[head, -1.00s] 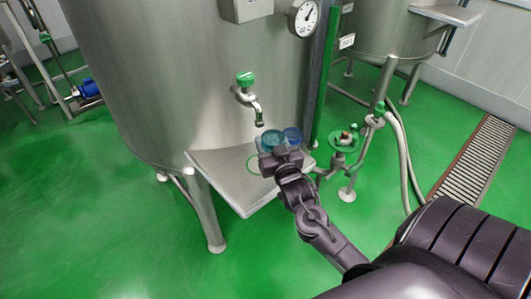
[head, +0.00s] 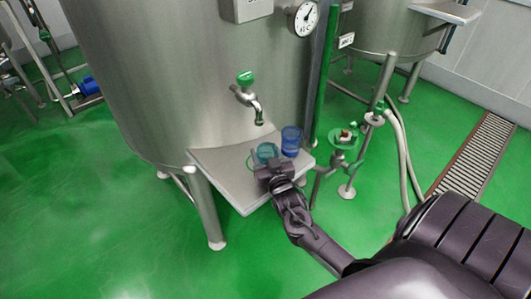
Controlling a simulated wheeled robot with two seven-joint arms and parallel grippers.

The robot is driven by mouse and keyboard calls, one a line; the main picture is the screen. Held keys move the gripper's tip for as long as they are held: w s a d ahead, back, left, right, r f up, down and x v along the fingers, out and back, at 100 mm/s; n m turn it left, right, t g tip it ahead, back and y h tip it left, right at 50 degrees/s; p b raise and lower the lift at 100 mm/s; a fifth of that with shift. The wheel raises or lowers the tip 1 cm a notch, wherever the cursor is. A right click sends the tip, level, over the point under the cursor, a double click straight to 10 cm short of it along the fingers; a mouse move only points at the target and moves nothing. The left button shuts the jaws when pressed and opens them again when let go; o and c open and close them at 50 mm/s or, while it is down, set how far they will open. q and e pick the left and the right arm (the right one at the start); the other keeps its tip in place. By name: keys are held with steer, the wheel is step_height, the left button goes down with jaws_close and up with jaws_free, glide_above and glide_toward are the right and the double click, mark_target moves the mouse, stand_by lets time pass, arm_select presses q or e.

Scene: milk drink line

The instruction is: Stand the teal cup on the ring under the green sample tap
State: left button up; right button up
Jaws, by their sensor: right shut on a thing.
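The teal cup (head: 267,150) is upright over the steel shelf, just below and slightly right of the spout of the green-handled sample tap (head: 246,79). My right gripper (head: 268,166) is shut on the teal cup from the front and hides its lower part. Part of the green ring (head: 249,163) shows on the shelf at the cup's left side. The cup overlaps the ring in the picture; I cannot tell whether its base touches the shelf. My left gripper is not in view.
A blue cup (head: 291,141) stands on the steel shelf (head: 228,178) close to the right of the teal cup. The large steel tank (head: 180,80) rises behind. A green-topped valve (head: 344,138) stands right of the shelf. The shelf's left part is clear.

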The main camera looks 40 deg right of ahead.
steer(key=o, duration=1)
steer(key=shift+f, duration=0.15)
